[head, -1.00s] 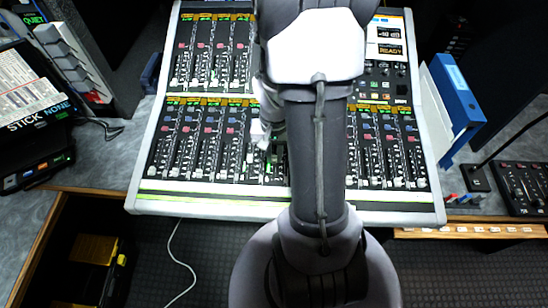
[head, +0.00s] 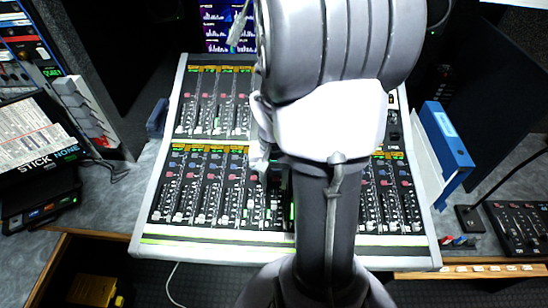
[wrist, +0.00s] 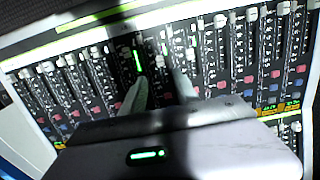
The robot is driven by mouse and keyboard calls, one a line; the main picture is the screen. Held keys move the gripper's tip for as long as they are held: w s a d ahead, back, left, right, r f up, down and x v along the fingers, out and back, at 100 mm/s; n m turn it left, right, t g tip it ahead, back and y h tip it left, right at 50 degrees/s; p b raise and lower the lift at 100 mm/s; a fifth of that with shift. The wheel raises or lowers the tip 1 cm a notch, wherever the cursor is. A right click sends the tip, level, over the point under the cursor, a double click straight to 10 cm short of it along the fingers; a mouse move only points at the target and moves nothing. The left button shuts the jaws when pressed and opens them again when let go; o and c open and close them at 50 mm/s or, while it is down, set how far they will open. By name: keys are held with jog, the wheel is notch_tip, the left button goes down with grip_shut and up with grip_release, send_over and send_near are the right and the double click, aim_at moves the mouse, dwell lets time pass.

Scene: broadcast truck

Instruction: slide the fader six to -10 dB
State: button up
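The mixing console (head: 190,240) carries two rows of fader strips. The nearer row shows several white fader caps near its bottom edge. My gripper (head: 262,160) is over the middle of this row, mostly hidden by my own arm in the head view. In the wrist view my gripper (wrist: 160,82) has two pale fingers a short gap apart, with dark strip surface between them. I see no cap clearly held. A strip beside the left finger has a bright green light (wrist: 138,60). No strip number is readable, so I cannot tell which is fader six or its dB setting.
A blue binder (head: 447,140) stands right of the console, with a small black panel (head: 520,215) beyond it. Lit monitors (head: 222,28) stand behind. Neighbouring faders lie close on both sides of my fingers.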

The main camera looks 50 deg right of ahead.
notch_tip(320, 180, up, 7)
jog(key=p, duration=0.2)
jog(key=shift+f, duration=0.15)
